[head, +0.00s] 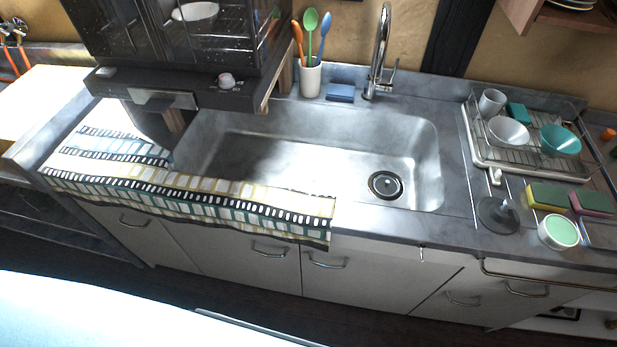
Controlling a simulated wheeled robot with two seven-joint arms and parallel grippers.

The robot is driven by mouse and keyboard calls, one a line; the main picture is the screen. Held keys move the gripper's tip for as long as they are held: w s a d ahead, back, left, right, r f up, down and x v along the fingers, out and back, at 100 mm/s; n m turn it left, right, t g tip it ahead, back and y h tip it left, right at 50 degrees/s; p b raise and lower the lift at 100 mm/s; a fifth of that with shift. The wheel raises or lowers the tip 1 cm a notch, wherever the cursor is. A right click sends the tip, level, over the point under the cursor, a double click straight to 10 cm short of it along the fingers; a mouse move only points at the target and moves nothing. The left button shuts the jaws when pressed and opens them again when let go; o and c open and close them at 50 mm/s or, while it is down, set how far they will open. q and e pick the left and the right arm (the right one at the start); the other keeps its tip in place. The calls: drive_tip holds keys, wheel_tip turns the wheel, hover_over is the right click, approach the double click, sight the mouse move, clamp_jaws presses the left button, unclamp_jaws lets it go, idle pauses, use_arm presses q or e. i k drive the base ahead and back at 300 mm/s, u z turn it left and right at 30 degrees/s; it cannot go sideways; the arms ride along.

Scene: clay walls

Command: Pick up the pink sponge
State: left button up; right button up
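The pink sponge (593,203) lies on the counter at the far right of the head view, in front of the dish rack. It has a dark green top face and a pink side. A yellow sponge (547,197) with a green top lies just to its left. Neither of my grippers is in view, so nothing is seen touching the pink sponge.
A white round dish with a green top (559,232) stands in front of the sponges. A dark round item (497,214) lies further left. The dish rack (483,160) holds bowls and a cup. The sink (300,150) is empty; a patterned towel (210,195) covers the counter's left front.

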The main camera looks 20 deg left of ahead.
sight(586, 202)
drive_tip(key=z, duration=1.45)
